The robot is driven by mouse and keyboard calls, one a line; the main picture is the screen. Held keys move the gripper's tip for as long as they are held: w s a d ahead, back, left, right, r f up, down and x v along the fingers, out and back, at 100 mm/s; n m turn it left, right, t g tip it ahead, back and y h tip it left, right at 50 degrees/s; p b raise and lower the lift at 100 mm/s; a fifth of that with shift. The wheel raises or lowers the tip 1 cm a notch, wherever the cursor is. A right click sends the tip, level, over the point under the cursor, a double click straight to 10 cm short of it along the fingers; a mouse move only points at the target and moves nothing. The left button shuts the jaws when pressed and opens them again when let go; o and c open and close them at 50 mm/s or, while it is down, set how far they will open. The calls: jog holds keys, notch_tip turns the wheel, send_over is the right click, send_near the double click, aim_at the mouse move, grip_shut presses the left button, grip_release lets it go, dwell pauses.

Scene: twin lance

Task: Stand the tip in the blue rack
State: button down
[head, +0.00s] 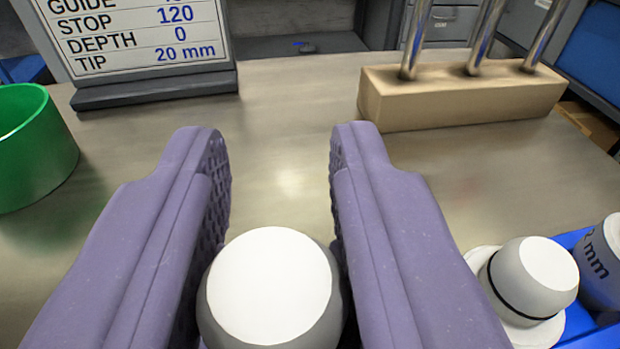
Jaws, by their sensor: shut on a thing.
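My gripper (278,145) has two purple fingers with textured inner faces. It is shut on a grey rounded tip with a flat white top (270,285), low between the fingers. The lower part of this tip is out of frame. The blue rack (580,338) shows only in part at the lower right, right of my gripper. A similar grey tip with a white top and a black ring (535,280) stands at its left side. A grey cylinder marked "mm" (605,262) is at its right, cut off by the picture edge.
A sign (140,35) reading STOP 120, DEPTH 0, TIP 20 mm stands at the back left. A green cylindrical container (32,150) is at the left. A tan block (460,100) with three metal rods stands at the back right. The middle of the table (280,95) is clear.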

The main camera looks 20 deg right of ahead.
aim_at(292, 270)
jog(key=f, duration=0.1)
jog(key=f+b, duration=0.2)
jog(key=f, duration=0.1)
jog(key=shift+w+d, duration=0.2)
jog(key=shift+w, duration=0.15)
jog(key=shift+r, duration=0.2)
jog(key=shift+f, duration=0.15)
jog(key=c, duration=0.8)
grip_release()
